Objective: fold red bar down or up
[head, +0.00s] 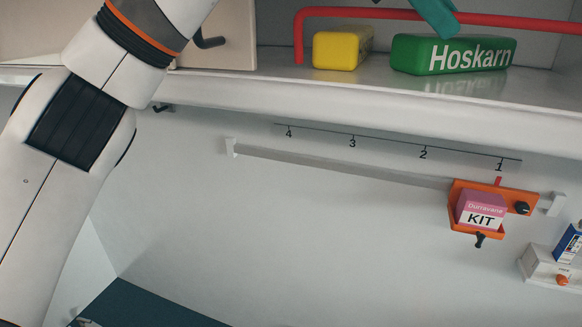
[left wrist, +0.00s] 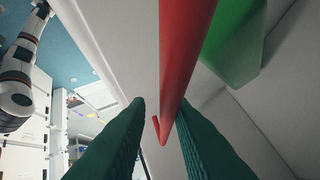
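The red bar (head: 345,13) runs across the shelf at the top right of the head view, level above the shelf's surface. Its left end bends down toward the shelf, and its right end leaves the picture. It also shows large in the left wrist view (left wrist: 187,40). My left gripper (head: 437,16) is at the bar; only a teal finger part shows in the head view. In the left wrist view its two teal fingers (left wrist: 161,103) stand apart, with the bar crossing the gap close to the right finger. Contact cannot be told. My right gripper is not in view.
A yellow box (head: 340,50) and a green "Hoskarn" box (head: 455,55) sit on the shelf (head: 270,85) near the bar. Below, an orange holder (head: 463,229) with a pink KIT box (head: 483,209) sits at a rail's right end. A black hook (head: 208,42) is left of the bar.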

